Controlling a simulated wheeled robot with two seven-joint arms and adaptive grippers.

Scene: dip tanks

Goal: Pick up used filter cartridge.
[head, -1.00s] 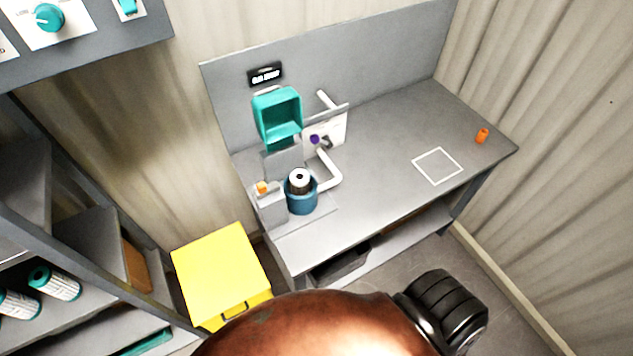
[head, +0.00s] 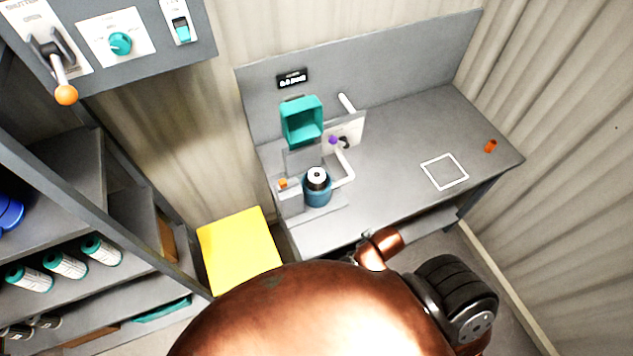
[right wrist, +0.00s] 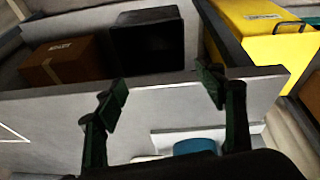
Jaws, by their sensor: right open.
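A dark cartridge (head: 317,178) with a white ring top stands upright in a round blue housing (head: 318,195) at the left end of the grey bench. My right gripper (right wrist: 163,97) shows in the right wrist view, open and empty, in front of the bench edge. The blue housing's edge (right wrist: 195,147) shows low between and beyond its fingers; the cartridge is not visible there. In the head view my copper arm hides part of the bench front, and the right fingers cannot be made out. My left gripper is not in view.
A yellow bin (head: 240,252) stands left of the bench (head: 400,150). A teal open box (head: 302,120) and a white pipe (head: 344,168) are near the housing. Teal-capped cartridges (head: 65,264) lie on the left shelf. The bench's right side is mostly clear around a white square outline (head: 444,171).

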